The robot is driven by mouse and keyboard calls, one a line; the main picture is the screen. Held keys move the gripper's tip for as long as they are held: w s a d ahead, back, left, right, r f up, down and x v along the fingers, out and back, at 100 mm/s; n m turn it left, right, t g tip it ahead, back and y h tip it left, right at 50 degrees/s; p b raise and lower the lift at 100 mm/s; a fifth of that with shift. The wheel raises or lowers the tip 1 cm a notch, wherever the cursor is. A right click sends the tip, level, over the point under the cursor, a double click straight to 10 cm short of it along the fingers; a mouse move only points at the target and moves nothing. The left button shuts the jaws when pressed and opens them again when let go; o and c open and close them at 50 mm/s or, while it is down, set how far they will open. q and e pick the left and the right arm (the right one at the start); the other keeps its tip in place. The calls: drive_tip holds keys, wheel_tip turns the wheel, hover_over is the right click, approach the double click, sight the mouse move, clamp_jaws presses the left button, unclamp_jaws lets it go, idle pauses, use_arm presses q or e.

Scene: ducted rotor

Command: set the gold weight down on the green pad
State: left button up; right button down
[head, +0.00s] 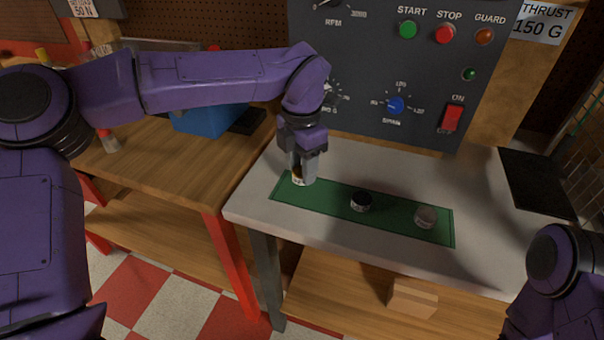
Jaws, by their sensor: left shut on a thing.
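The green pad (330,206) is a long strip lying on the pale bench top. My left gripper (302,178) is over the left end of the pad, pointing down. It is shut on the gold weight (297,176), which shows only as a small gold and pale bit between the fingers. I cannot tell whether the weight touches the pad. My right gripper is out of view; only part of my right arm shows at the lower right.
A dark control panel (390,90) with buttons, knobs and a red switch (453,118) stands behind the pad. A black mat (535,183) lies to the right. A wooden bench with a blue box (208,120) is at the left. The bench top in front of the panel is clear.

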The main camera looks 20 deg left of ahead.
use_arm(q)
drive_tip(key=shift+f, duration=1.5)
drive_tip(key=shift+f, duration=0.15)
drive_tip(key=o, duration=1.2)
wheel_tip(320, 180, up, 12)
drive_tip(key=shift+r+p, duration=0.2)
drive_tip(key=shift+p, duration=0.2)
